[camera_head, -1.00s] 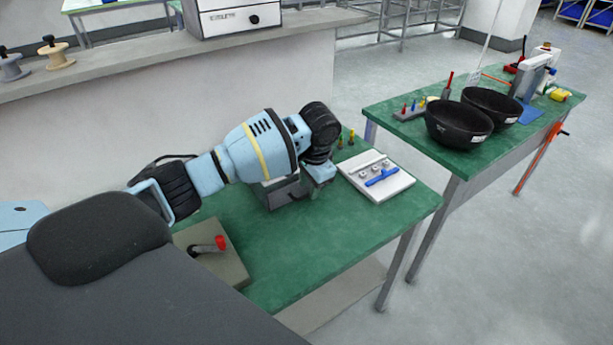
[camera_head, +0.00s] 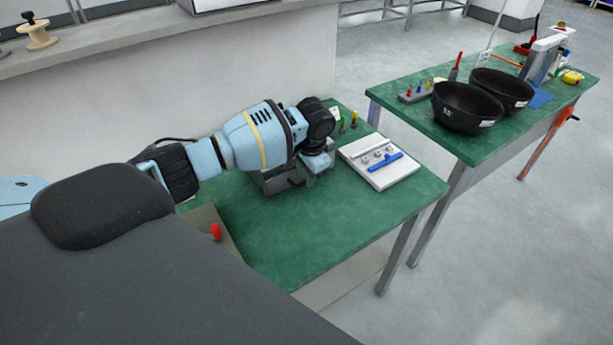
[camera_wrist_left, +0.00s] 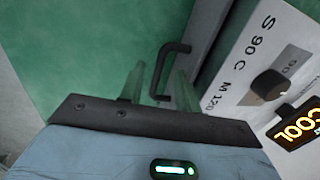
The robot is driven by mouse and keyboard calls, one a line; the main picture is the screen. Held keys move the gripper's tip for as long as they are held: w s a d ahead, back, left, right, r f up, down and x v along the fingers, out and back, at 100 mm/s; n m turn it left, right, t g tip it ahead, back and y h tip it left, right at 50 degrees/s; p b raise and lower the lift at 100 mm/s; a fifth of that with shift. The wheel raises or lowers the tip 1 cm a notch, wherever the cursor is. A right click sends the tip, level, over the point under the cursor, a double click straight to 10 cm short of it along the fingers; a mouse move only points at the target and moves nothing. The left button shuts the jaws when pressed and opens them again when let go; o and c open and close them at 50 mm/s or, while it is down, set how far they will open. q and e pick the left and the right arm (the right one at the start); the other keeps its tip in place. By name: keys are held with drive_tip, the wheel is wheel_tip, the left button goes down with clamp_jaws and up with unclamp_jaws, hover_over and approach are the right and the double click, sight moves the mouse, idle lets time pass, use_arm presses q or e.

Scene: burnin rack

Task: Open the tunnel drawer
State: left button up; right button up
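The tunnel unit shows in the head view as a grey box (camera_head: 280,180) on the green table, mostly covered by my left arm. In the left wrist view its light front panel (camera_wrist_left: 240,75) carries lettering, a dark knob and a lit "COOL" display. A black bar handle (camera_wrist_left: 164,62) stands beside this panel on a grey face that looks like the drawer front. My left gripper (camera_wrist_left: 160,82) is open, with the handle showing between its two fingers. I cannot tell whether a finger touches it. The gripper's fingertips are hidden in the head view. My right gripper is out of view.
A white tray (camera_head: 371,171) with a blue bar lies right of the box, near small coloured tools. A red-knobbed lever (camera_head: 216,231) is at the lower left. The green tabletop in front is clear. Black bowls (camera_head: 466,112) stand on a second table.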

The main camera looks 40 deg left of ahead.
use_arm(q)
drive_tip(key=shift+w+a+f, duration=0.1)
drive_tip(key=shift+a+f, duration=0.05)
drive_tip(key=shift+f, duration=0.6)
drive_tip(key=shift+c, duration=0.4)
clamp_jaws()
